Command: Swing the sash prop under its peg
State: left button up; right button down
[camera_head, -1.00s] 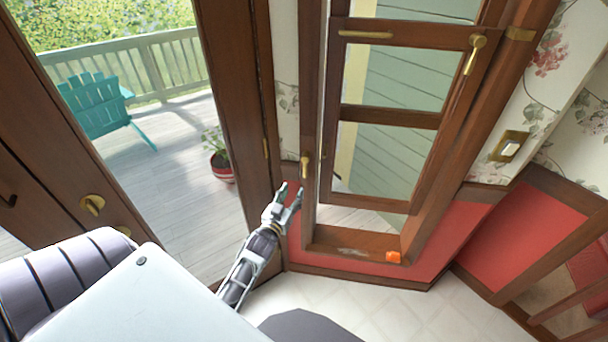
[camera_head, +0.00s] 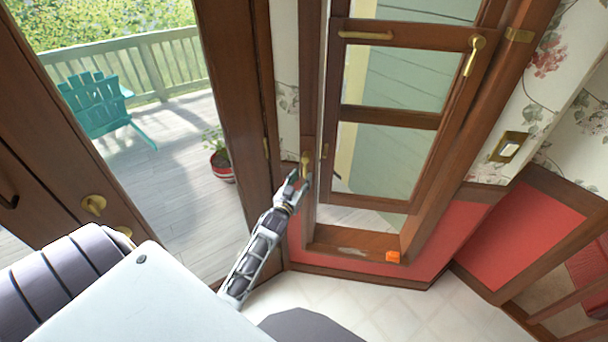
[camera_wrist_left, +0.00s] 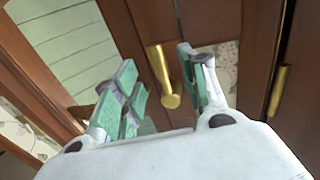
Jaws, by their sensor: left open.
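A small brass lever (camera_head: 305,159), which looks like the sash prop, is mounted on the left upright of the brown window frame. My left gripper (camera_head: 299,177) is at that upright, just below and beside the lever in the head view. In the left wrist view the brass lever (camera_wrist_left: 164,76) stands between the two green-padded fingers, which are apart; I see no clear grip on it. Which part is the peg I cannot tell. The window sash (camera_head: 390,118) carries another brass lever (camera_head: 474,54) at its upper right. My right gripper is not in view.
A brass bar (camera_head: 366,35) lies along the sash's top rail. The brown door post (camera_head: 240,100) stands close to the left of my gripper. Pale floor (camera_head: 340,300) is clear below.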

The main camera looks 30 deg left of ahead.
aim_at(304, 174)
pick_arm(q)
jog(key=shift+w+a, duration=0.2)
jog(key=shift+w, duration=0.7)
jog(key=shift+w+a, duration=0.15)
jog(key=shift+w, duration=0.7)
jog(key=shift+c, duration=0.2)
grip_shut()
